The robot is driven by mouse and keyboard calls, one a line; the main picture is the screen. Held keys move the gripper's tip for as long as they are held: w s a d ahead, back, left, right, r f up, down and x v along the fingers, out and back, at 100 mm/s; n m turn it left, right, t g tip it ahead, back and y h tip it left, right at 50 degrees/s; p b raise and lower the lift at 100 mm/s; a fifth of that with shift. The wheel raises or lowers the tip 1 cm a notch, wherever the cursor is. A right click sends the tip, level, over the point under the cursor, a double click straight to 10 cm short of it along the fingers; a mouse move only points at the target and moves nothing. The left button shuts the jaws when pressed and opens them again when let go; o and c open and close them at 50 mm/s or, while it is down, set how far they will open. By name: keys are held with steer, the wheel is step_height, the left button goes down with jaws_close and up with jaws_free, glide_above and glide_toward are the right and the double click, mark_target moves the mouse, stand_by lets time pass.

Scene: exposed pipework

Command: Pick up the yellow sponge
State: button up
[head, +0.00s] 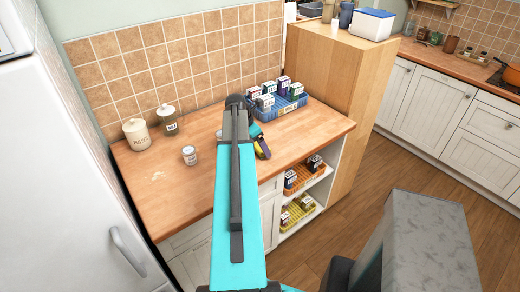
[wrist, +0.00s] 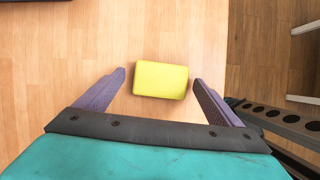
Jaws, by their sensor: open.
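The yellow sponge (wrist: 161,80) lies on the wooden counter in the wrist view, its long side running left to right. My gripper (wrist: 160,76) is open, with one purple finger to the left of the sponge and one to the right. There is a gap on both sides, smaller on the right. The fingertips reach about level with the sponge in the picture; I cannot tell how far above the counter they are. In the head view my arm hides most of that spot, and only a small yellow patch (head: 258,147) shows beside my gripper.
The wooden counter (head: 170,205) has its front edge close to the sponge. A blue crate of small boxes (head: 290,107) stands behind, against the tall wooden cabinet (head: 325,75). Jars (head: 137,135) and a small can (head: 190,155) stand left. Open shelves with baskets (head: 303,178) are below.

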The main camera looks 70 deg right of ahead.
steer(key=shift+c, duration=0.2)
stand_by(0.4)
steer(key=c, duration=1.1)
steer(key=shift+r, duration=0.1)
steer(key=shift+r+b, duration=1)
steer(key=shift+r, duration=0.5)
steer(key=s+a+b, duration=0.1)
steer(key=s+a, duration=0.1)
steer(key=a, duration=0.1)
steer(key=s+a+r+b, duration=0.1)
steer(key=s+a, duration=0.1)
steer(key=a, duration=0.2)
steer(key=s+a+b, duration=0.2)
steer(key=s+a, duration=0.1)
steer(key=a, duration=0.1)
steer(key=shift+s+a+r, duration=0.1)
steer(key=shift+a+r, duration=0.05)
steer(key=shift+a, duration=0.05)
steer(key=shift+b, duration=0.7)
steer(key=shift+b, duration=0.35)
steer(key=shift+s+a+b, duration=0.2)
steer(key=shift+a+b, duration=0.05)
steer(key=shift+b, duration=1)
